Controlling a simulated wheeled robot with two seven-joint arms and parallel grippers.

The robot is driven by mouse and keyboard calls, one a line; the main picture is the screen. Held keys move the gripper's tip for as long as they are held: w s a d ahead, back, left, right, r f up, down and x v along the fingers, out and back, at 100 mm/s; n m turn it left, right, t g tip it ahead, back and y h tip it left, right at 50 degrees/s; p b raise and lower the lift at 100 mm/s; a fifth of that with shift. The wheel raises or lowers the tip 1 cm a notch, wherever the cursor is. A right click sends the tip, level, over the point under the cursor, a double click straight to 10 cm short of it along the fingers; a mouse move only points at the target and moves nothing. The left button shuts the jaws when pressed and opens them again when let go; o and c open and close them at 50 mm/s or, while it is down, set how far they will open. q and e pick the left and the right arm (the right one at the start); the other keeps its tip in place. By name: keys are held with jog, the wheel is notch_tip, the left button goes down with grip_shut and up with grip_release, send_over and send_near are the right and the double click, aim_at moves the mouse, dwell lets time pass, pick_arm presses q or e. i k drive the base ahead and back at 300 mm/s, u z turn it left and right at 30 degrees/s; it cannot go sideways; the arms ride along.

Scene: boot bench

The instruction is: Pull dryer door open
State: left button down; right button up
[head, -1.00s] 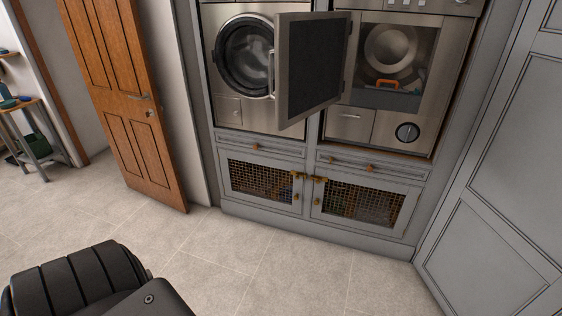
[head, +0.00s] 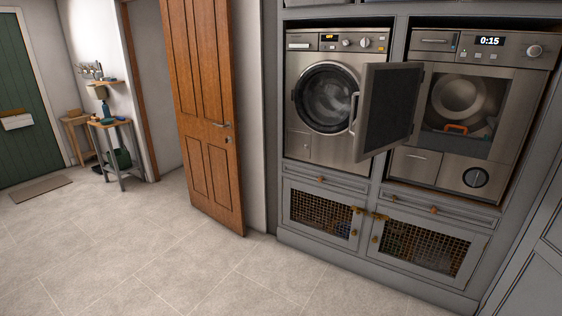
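The dryer (head: 424,168) is the right-hand machine in the grey cabinet, with a lit display reading 0:15. Its square door (head: 388,112) stands wide open, hinged on the left side of the dryer's opening, and swings out in front of the washer. A pale bar handle (head: 353,113) is on the door's free left edge. The opening shows a round metal drum and an orange object (head: 456,128) low inside. Neither of my grippers is in the head view.
The washer (head: 299,144) with a round door stands left of the dryer. Mesh-front cupboards (head: 325,214) are below. A wooden door (head: 205,110) stands left of the cabinet. A small side table (head: 113,124) is far left. The tiled floor is clear.

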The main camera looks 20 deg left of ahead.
aim_at(388, 94)
jog(key=u, duration=0.4)
jog(key=i, duration=1.05)
jog(key=z, duration=0.8)
jog(key=i, duration=0.4)
jog(key=z, duration=0.45)
